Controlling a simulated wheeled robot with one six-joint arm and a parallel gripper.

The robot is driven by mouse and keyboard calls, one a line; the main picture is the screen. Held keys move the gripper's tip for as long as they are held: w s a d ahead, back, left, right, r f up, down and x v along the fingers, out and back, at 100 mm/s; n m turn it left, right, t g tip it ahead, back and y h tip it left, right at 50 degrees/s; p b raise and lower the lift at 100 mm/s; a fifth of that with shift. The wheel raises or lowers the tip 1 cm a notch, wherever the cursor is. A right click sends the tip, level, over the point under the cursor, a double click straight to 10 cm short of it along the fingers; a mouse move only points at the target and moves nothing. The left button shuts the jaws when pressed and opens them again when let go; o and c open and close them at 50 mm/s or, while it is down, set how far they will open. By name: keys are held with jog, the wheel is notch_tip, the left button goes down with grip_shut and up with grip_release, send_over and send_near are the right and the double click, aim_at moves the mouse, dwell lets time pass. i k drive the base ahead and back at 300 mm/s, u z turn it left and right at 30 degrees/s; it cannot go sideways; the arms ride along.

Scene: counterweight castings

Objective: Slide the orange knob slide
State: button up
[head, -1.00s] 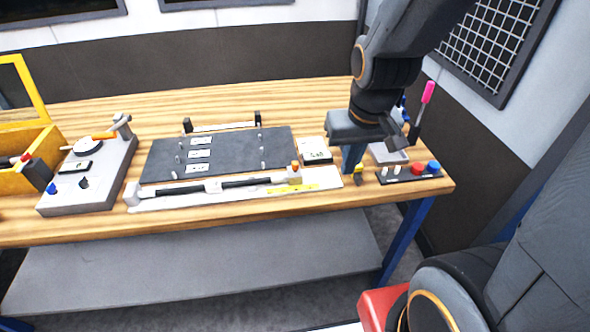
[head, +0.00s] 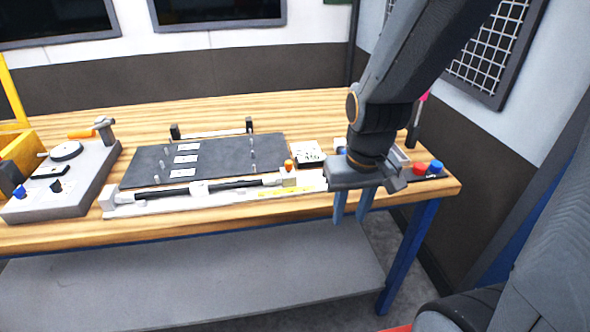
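The base lies along the front of the wooden table. My gripper (head: 350,219) points down to the right of the knob and apart from it, in front of the table's front edge in the picture. Its two blue-grey fingers are apart with nothing between them. The gripper body hides part of the table's right end.
A dark board (head: 215,158) with upright pins lies behind the slide. A white card (head: 308,154) lies right of it. Red (head: 419,169) and blue (head: 436,167) buttons stand at the right end. A grey box with a dial (head: 65,185) stands left.

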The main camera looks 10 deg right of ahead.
aim_at(288, 172)
jog(key=k, duration=0.35)
jog(key=z, duration=0.8)
jog(key=i, duration=0.65)
jog(key=u, duration=1.45)
